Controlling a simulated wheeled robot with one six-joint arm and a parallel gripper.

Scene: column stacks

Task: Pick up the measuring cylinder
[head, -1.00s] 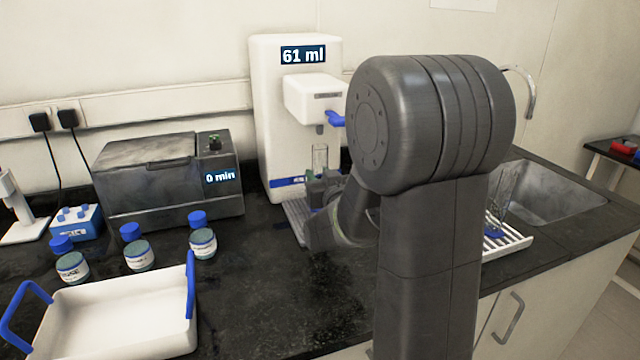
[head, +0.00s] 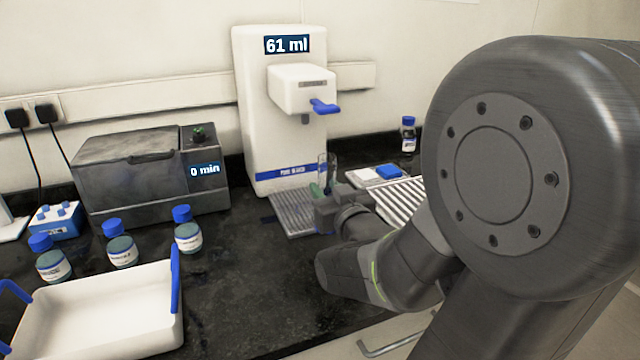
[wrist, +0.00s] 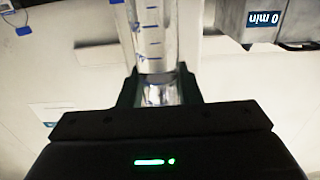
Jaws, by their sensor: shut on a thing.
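The measuring cylinder (head: 327,168) is clear, with blue graduation marks that show in the wrist view (wrist: 151,35). In the head view it is upright, just right of the dispenser's spout and by the right edge of the drip tray. My gripper (head: 325,198) is shut on its lower part; the two jaws (wrist: 158,88) press it from both sides in the wrist view. The lower end of the cylinder is mostly hidden by my gripper. Whether it clears the tray or counter is hard to tell.
The white dispenser (head: 258,110) reads 61 ml, with a grey drip tray (head: 288,215) below. Right of it are a white rack (head: 405,195) and a bottle (head: 408,135). A grey machine (head: 125,185), several bottles (head: 120,245) and a white tray (head: 95,315) stand left. The middle counter is clear.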

